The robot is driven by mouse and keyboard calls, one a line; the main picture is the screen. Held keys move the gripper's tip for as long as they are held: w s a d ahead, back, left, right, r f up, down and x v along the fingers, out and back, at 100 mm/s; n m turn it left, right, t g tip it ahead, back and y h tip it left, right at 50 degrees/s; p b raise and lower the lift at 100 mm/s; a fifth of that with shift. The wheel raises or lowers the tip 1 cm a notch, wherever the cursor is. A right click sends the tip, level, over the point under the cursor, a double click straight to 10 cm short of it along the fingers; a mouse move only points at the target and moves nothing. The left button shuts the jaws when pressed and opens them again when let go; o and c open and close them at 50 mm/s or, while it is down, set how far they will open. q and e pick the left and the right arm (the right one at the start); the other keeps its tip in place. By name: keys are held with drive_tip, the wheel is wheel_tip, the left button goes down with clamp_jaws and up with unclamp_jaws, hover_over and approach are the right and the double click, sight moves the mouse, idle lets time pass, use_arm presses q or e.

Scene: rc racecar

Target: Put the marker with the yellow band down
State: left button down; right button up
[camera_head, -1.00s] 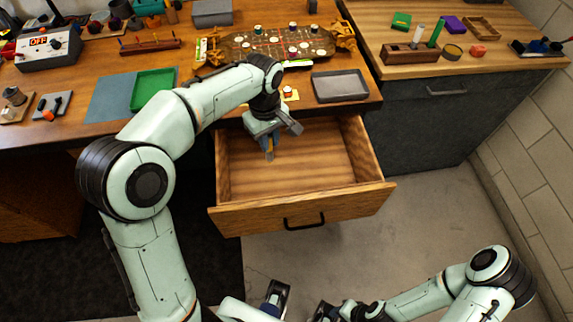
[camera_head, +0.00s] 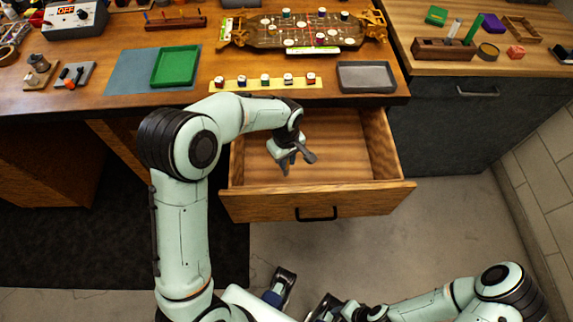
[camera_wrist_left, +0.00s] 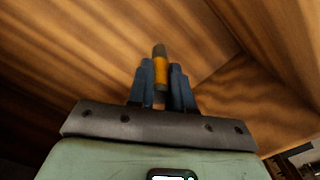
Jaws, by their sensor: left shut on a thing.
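The marker with the yellow band (camera_wrist_left: 160,70) shows in the left wrist view, with a dark grey end and a broad yellow-orange band. My left gripper (camera_wrist_left: 161,88) is shut on it, one blue finger on each side. In the head view, my left gripper (camera_head: 287,166) points down inside the open wooden drawer (camera_head: 335,165). The marker is not clear there, and I cannot tell whether it touches the drawer floor. My right arm is at the bottom right, and its gripper's state is unclear.
The drawer's right part is bare. Above it on the bench are a yellow strip (camera_head: 240,84) with several small pots, a grey tray (camera_head: 366,77), a green tray (camera_head: 175,65) and an ornate game board (camera_head: 300,32). A grey cabinet (camera_head: 455,120) stands right.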

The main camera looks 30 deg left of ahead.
sight(287, 175)
use_arm(q)
wheel_tip(287, 175, down, 3)
drive_tip(key=shift+f, duration=0.15)
drive_tip(key=shift+f, duration=0.2)
drive_tip(key=c, duration=1)
unclamp_jaws()
drive_tip(key=shift+c, duration=0.2)
drive_tip(key=shift+r, duration=0.3)
wheel_tip(287, 175, up, 12)
drive_tip(key=shift+f+p, duration=0.1)
drive_tip(key=shift+p, duration=0.45)
